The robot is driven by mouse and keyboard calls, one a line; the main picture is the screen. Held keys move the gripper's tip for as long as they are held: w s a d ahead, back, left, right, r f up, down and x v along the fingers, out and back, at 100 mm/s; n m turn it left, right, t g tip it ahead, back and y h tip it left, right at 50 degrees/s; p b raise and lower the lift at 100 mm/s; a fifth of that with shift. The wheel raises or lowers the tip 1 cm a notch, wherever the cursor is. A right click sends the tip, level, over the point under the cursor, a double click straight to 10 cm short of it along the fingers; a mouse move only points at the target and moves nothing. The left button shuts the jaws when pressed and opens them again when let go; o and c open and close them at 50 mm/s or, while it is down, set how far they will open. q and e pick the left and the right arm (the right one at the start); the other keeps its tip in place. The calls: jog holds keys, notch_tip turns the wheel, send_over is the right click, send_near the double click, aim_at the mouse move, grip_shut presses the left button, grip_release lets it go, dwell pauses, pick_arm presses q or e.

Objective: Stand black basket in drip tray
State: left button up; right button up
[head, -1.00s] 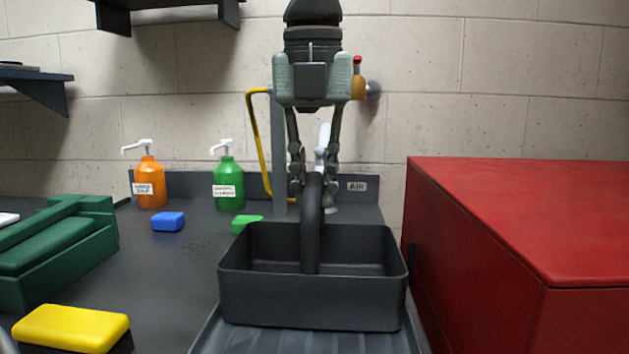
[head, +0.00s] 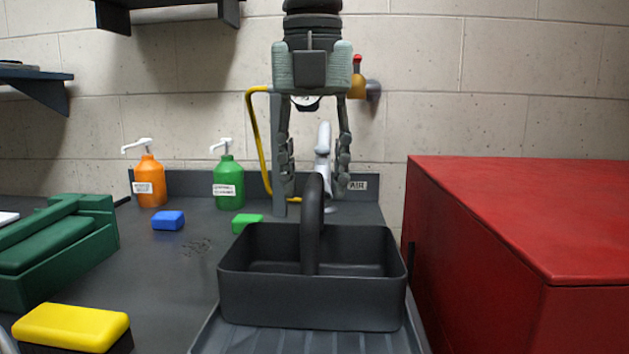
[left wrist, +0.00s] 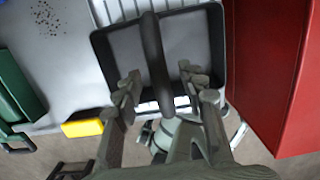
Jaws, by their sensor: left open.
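The black basket (head: 312,300) stands upright on the ribbed grey drip tray (head: 300,341) in the head view. Its arched handle (head: 312,225) rises across its middle, and the basket looks empty. My left gripper (head: 314,175) is open above the basket, its fingers apart on either side of the handle top and not touching it. In the left wrist view the basket (left wrist: 190,50) lies below the open fingers (left wrist: 158,85), with the handle running between them. The drip tray's ribs (left wrist: 115,12) show beyond the basket's rim. My right gripper is out of view.
A large red cabinet (head: 520,220) stands close to the basket's right. Left are a green box (head: 60,250), a yellow sponge (head: 70,326), a blue block (head: 168,220) and a green block (head: 246,222). Orange (head: 149,182) and green (head: 228,184) pump bottles stand behind.

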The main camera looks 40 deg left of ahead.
pick_arm(q)
notch_tip(320, 180, up, 11)
jog(key=s, duration=0.1)
jog(key=shift+d, duration=0.4)
jog(key=shift+s, duration=0.1)
